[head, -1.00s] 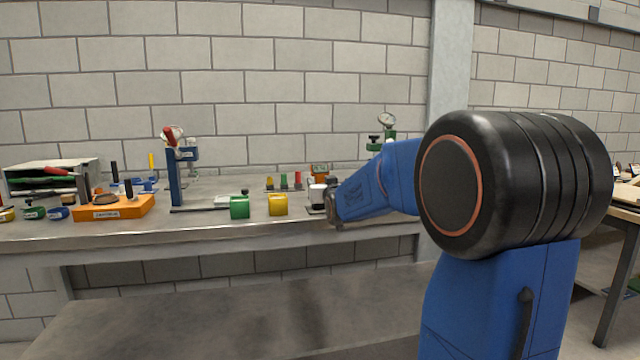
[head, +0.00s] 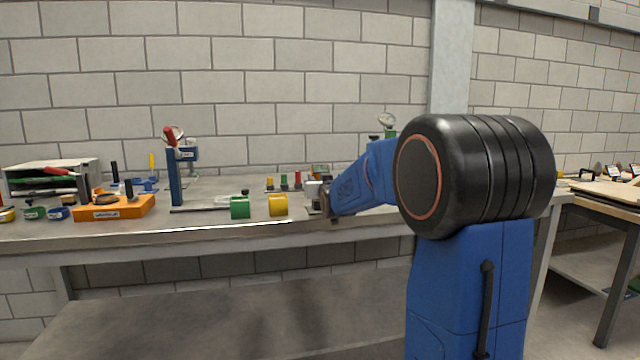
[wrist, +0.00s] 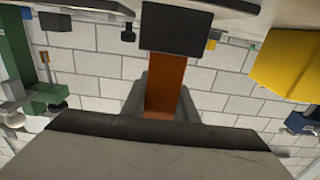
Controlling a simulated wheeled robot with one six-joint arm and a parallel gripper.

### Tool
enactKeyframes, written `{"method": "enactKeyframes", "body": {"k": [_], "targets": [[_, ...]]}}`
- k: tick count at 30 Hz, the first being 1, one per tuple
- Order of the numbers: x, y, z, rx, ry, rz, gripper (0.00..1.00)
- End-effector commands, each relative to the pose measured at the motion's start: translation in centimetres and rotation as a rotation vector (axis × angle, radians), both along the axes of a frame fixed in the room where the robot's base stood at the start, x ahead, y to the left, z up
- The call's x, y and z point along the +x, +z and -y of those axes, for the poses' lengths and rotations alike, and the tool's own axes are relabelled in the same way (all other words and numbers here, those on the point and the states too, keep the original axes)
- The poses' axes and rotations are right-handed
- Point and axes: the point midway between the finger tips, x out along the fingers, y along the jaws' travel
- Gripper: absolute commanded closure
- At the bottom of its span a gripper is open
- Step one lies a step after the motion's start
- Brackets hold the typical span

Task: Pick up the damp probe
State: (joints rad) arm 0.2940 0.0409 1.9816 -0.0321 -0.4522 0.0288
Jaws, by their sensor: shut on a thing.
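My gripper (wrist: 164,100) shows in the wrist view, its grey fingers on both sides of an orange-brown thing with a dark block at its end. I take this thing to be the damp probe (wrist: 166,85). The fingers are shut on it. The wrist view is upside down, with the bench at the top, so the dark end points down toward the bench. I cannot tell whether the dark end touches the bench. In the head view, my blue arm reaches to the bench's front right part, and its wrist hides most of the gripper and the probe.
A yellow block (head: 278,205) and a green block (head: 240,207) stand left of my gripper; the yellow one looks close in the wrist view (wrist: 290,65). A green gauge stand (head: 388,128) is behind my arm.

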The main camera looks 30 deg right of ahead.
Motion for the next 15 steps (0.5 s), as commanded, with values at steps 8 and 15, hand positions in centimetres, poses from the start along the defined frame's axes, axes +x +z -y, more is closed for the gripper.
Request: {"method": "enactKeyframes", "body": {"k": [8, 15], "targets": [[0.0, 1.1, 0.0, 0.000, 0.000, 0.001, 0.90], [0.0, 5.3, 0.0, 0.000, 0.000, 0.004, 0.90]]}}
